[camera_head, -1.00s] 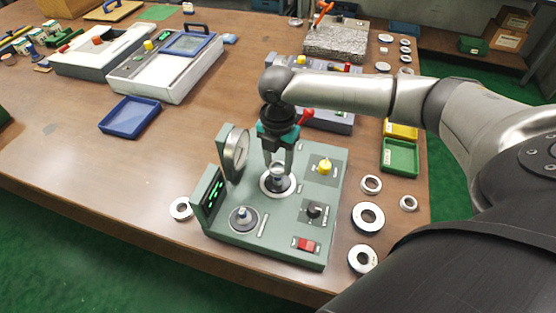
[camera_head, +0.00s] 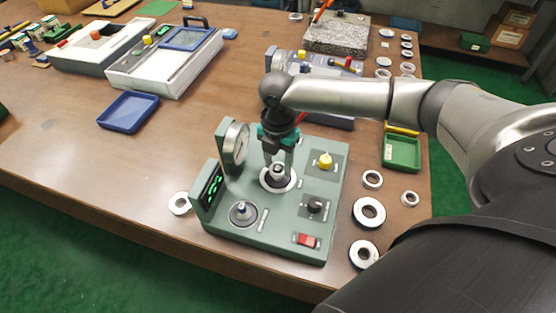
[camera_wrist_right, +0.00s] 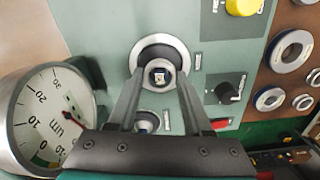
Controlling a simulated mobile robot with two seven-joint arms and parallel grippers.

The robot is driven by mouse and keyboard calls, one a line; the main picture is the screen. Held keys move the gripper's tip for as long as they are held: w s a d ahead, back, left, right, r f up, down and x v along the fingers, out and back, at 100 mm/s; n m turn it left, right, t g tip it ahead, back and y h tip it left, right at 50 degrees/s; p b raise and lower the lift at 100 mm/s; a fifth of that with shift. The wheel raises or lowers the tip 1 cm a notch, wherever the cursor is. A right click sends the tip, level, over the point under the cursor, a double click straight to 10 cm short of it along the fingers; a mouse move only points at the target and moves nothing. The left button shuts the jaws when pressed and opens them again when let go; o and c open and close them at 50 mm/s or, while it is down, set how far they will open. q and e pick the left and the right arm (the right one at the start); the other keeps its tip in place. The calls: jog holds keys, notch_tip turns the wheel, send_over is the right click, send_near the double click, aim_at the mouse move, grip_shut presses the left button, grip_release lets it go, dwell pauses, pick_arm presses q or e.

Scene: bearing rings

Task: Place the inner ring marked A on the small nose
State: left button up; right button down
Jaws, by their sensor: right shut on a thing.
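The green gauge station (camera_head: 285,225) stands on the table with two noses on its top. The front nose (camera_head: 243,209) is a bare thin peg on a dark disc. My right gripper (camera_head: 278,170) points down at the rear nose, inside the pale flange (camera_head: 266,186). It is shut on a small silver ring, which also shows between the fingertips in the right wrist view (camera_wrist_right: 160,74). The ring is at the top of the rear nose; I cannot tell whether it is seated. No letter on it is legible. My left gripper is out of view.
A round dial (camera_head: 236,142) stands close left of the gripper and shows large in the wrist view (camera_wrist_right: 45,115). A yellow knob (camera_head: 325,160) and a red switch (camera_head: 307,240) are on the right. Several loose rings (camera_head: 368,212) lie right of the station.

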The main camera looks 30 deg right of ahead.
jog(key=shift+f+b, duration=0.4)
jog(key=shift+f, duration=0.65)
jog(key=shift+c, duration=1.2)
grip_release()
jog(key=shift+r, duration=0.1)
notch_tip(320, 180, up, 15)
jog(key=p, duration=0.3)
